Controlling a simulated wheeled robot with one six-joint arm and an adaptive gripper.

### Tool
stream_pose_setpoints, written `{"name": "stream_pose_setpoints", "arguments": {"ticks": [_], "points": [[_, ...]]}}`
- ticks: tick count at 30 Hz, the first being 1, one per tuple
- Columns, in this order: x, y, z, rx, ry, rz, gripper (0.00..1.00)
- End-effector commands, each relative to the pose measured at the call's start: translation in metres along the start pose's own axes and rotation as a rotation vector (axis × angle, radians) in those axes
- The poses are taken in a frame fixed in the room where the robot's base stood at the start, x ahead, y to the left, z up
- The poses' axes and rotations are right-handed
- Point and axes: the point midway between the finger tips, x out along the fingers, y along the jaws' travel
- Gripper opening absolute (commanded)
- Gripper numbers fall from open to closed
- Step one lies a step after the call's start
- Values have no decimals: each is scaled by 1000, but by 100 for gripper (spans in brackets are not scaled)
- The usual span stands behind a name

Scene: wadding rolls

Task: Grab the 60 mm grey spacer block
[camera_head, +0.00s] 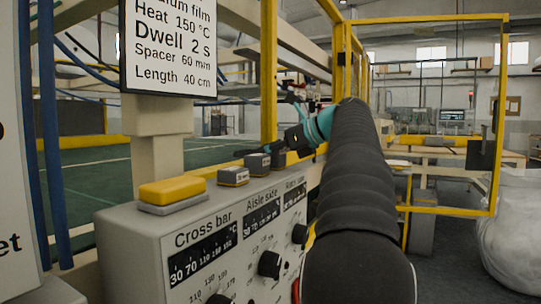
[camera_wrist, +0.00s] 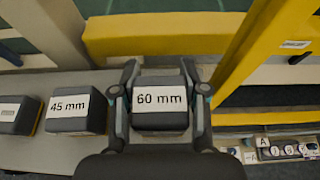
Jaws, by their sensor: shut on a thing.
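The 60 mm grey spacer block (camera_wrist: 160,118) is a dark grey block with a white "60 mm" label. In the wrist view it sits between the two fingers of my gripper (camera_wrist: 160,92), one finger against each side. My gripper is shut on it. The block appears to be at the level of the grey ledge, at the right end of the row. In the head view my gripper (camera_head: 268,150) reaches down over the top of the control box from the right and largely hides this block.
A 45 mm block (camera_wrist: 76,112) stands left of my gripper, with another block (camera_wrist: 16,115) further left. Yellow frame posts (camera_wrist: 255,50) rise close behind and to the right. The control box (camera_head: 150,245) carries dials and a yellow button (camera_head: 172,190). A settings sign (camera_head: 168,45) hangs above.

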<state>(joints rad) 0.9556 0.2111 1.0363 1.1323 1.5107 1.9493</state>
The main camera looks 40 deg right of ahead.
Motion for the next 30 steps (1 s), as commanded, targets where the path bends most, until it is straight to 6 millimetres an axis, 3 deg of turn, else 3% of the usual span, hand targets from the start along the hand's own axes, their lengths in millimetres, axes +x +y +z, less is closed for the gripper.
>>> {"name": "stream_pose_setpoints", "arguments": {"ticks": [5,19,30], "points": [[-3,0,8,-1,0,0,5],[-28,-1,69,-4,-1,-1,5],[-36,-1,89,-2,-2,0,5]]}}
